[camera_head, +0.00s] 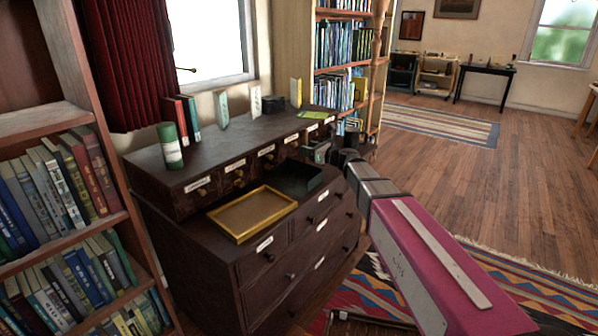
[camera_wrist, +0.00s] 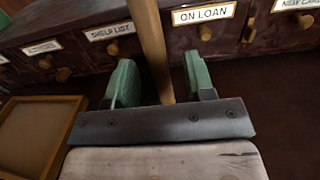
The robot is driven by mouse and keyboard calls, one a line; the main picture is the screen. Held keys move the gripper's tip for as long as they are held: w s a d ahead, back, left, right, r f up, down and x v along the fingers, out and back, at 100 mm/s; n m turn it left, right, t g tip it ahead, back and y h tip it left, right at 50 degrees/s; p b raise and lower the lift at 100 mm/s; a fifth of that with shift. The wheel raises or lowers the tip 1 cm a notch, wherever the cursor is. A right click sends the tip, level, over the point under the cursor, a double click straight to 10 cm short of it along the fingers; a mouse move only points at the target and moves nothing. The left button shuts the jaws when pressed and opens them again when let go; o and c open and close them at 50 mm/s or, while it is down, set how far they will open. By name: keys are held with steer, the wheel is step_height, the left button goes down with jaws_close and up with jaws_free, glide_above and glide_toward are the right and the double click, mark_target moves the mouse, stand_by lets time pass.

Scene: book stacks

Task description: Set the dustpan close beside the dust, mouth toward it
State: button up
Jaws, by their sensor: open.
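My gripper (camera_head: 318,152) is over the right part of the dark drawer cabinet's ledge. In the wrist view its two green fingers (camera_wrist: 160,82) stand apart, open. A tan wooden rod (camera_wrist: 150,45) runs between them, with a gap visible to the right finger; its lower end is hidden behind the grey bar. I cannot tell what the rod belongs to. A dark, shallow, pan-like thing (camera_head: 300,180) lies on the ledge below the gripper; it may be the dustpan, but its mouth is unclear. I cannot make out any dust.
A gold-rimmed tray (camera_head: 215,222) lies on the ledge left of the dark thing. Small labelled drawers (camera_head: 235,172) rise behind. A green canister (camera_head: 170,146) and several books stand on top. Bookshelves flank the cabinet; a patterned rug (camera_head: 480,260) covers the floor at right.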

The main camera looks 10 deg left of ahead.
steer(key=x, duration=0.3)
steer(key=shift+w+a+f, duration=0.1)
steer(key=shift+a, duration=0.25)
steer(key=shift+c, duration=0.3)
jaws_close()
